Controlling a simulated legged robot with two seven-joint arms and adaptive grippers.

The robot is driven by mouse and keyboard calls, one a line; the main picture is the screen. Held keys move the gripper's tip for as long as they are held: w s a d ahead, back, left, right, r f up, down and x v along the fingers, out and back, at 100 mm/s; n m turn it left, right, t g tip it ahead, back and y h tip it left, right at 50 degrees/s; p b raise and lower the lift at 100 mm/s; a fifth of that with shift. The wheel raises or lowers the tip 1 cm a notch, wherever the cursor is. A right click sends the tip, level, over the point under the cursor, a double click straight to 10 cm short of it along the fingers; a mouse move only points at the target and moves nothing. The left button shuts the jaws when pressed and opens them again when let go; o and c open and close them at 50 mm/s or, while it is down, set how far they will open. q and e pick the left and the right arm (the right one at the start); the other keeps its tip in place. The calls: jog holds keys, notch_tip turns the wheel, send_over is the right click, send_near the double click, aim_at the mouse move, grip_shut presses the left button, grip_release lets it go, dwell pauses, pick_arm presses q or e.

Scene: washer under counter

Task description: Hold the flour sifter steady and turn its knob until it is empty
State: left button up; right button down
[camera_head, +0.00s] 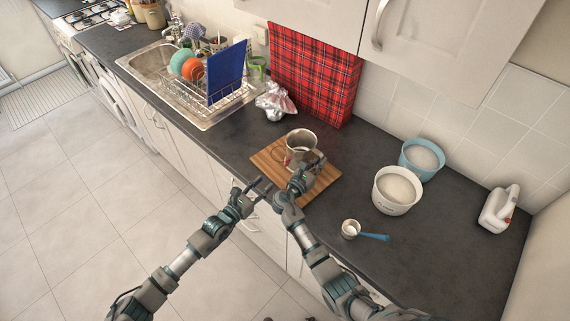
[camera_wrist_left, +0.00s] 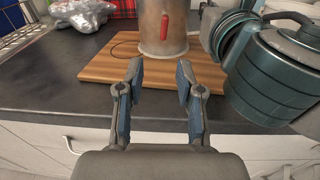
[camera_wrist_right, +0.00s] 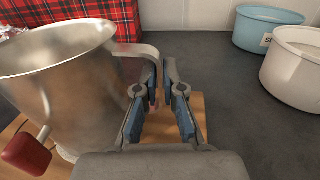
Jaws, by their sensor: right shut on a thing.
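The metal flour sifter (camera_head: 300,144) stands upright on a wooden board (camera_head: 266,160) on the counter. Its red knob (camera_wrist_left: 165,25) faces my left gripper (camera_wrist_left: 158,66). The knob also shows at lower left in the right wrist view (camera_wrist_right: 27,154). My left gripper is open and empty, in front of the board's near edge and apart from the knob. My right gripper (camera_wrist_right: 160,82) is shut on the sifter's handle (camera_wrist_right: 138,50) at the sifter's right side. The sifter's contents are not visible.
A white tub (camera_head: 397,190) and a blue tub (camera_head: 422,158) of white powder stand to the right. A scoop with a blue handle (camera_head: 374,237) lies in front of them. A crumpled bag (camera_head: 275,101) and a tartan panel (camera_head: 312,73) are behind. A white jug (camera_head: 497,208) stands far right.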

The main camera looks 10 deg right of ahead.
aim_at(286, 163)
pick_arm(q)
jog(key=shift+m, duration=0.3)
jog(key=x, duration=0.8)
jog(key=r+x, duration=0.1)
jog(key=x, duration=0.3)
jog(key=shift+s+d, duration=0.2)
jog(key=shift+s, duration=0.05)
grip_shut()
